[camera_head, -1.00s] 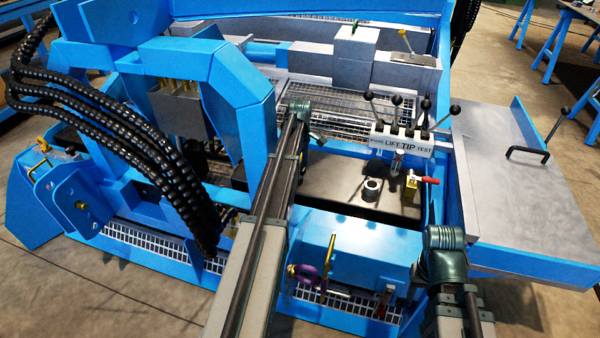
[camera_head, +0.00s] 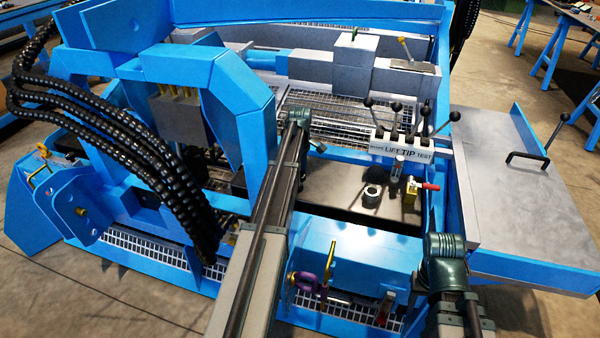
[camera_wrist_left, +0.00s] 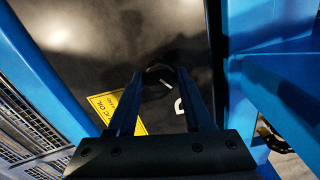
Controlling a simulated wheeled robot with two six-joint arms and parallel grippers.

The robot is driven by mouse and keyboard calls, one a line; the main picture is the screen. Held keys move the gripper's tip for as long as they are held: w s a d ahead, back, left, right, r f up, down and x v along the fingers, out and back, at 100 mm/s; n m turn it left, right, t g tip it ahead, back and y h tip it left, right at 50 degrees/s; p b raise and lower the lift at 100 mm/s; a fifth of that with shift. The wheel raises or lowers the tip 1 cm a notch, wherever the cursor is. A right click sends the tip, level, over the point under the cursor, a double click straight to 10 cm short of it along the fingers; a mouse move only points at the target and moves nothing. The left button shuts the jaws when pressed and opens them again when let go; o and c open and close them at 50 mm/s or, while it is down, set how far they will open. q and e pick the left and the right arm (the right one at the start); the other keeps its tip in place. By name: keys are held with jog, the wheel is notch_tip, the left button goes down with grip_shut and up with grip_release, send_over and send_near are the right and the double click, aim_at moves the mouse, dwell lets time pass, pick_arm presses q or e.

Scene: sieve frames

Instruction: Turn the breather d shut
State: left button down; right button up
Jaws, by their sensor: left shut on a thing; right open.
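In the left wrist view, my left gripper (camera_wrist_left: 161,76) is shut on a small dark round cap (camera_wrist_left: 158,74), which I take to be breather d. The cap sits on a dark flat top, with a white letter like a D (camera_wrist_left: 180,106) printed close by. A short pale mark shows on the cap. The fingers cover its sides, so its angle is hard to tell. In the head view, my left arm hides this gripper and the cap. My right gripper is outside both views; only part of its arm shows at the lower right.
A yellow oil label (camera_wrist_left: 105,103) lies beside the left finger. Blue frame walls stand on both sides, with grating at left. In the head view, black hoses (camera_head: 110,130) hang at left; a lever bank (camera_head: 405,148) and a red-handled valve (camera_head: 413,190) stand right of my left arm.

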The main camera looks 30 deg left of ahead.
pick_arm(q)
jog(key=m, duration=1.8)
jog(key=shift+m, duration=0.4)
jog(key=m, duration=0.6)
dwell(0.5)
jog(key=shift+c, duration=1.5)
grip_release()
